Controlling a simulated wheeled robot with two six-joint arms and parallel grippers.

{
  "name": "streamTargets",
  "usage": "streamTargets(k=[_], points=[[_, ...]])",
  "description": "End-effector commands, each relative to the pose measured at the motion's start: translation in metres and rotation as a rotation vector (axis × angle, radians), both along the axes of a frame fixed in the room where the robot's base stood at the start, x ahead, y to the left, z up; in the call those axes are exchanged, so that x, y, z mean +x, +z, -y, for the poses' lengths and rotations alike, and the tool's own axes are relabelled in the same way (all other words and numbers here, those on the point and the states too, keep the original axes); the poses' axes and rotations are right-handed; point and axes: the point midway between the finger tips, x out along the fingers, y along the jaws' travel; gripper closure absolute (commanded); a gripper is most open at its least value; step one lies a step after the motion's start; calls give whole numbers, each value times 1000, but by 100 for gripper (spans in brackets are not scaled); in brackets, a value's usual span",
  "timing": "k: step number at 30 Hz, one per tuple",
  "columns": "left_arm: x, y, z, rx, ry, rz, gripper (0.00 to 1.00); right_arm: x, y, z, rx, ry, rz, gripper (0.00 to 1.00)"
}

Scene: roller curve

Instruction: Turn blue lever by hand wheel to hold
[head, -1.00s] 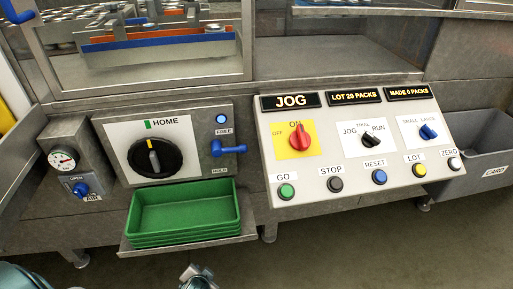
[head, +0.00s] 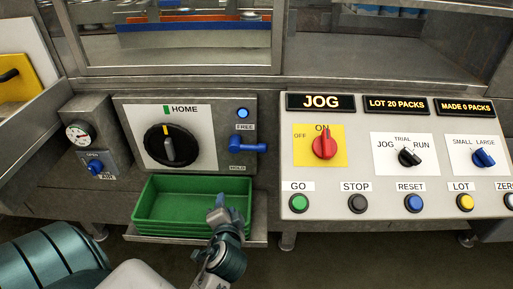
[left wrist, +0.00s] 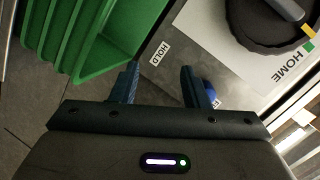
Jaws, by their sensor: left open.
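The blue lever (head: 250,147) lies about level on the panel right of the black hand wheel (head: 170,146), between the FREE label (head: 244,127) above and the HOLD label (head: 238,168) below. My left gripper (head: 222,207) is open and empty, below the lever and in front of the green trays. In the left wrist view the open fingers (left wrist: 160,82) point toward the panel with the HOLD label (left wrist: 160,53). A bit of the blue lever (left wrist: 209,90) shows there, mostly hidden behind the right-hand finger. My right gripper is out of view.
Green trays (head: 165,203) sit stacked on a shelf below the hand wheel, close to my left gripper. The button console (head: 375,195) stands to the right. A gauge box with a blue air knob (head: 95,167) is at the left. A blue lamp (head: 242,113) is lit above FREE.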

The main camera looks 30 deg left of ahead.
Motion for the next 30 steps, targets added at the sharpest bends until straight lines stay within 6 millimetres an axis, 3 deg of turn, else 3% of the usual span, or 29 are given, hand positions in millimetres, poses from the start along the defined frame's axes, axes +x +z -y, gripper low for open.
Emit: streamTargets(k=[10, 17, 27, 30], points=[[54, 60, 25, 487, -116, 77, 59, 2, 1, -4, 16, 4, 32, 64], [73, 77, 40, 662, -164, 78, 59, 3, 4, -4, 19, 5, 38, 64], [117, 89, 13, 671, -165, 79, 59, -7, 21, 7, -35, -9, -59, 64], [133, 91, 3, 668, -164, 79, 59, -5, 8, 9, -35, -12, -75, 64]])
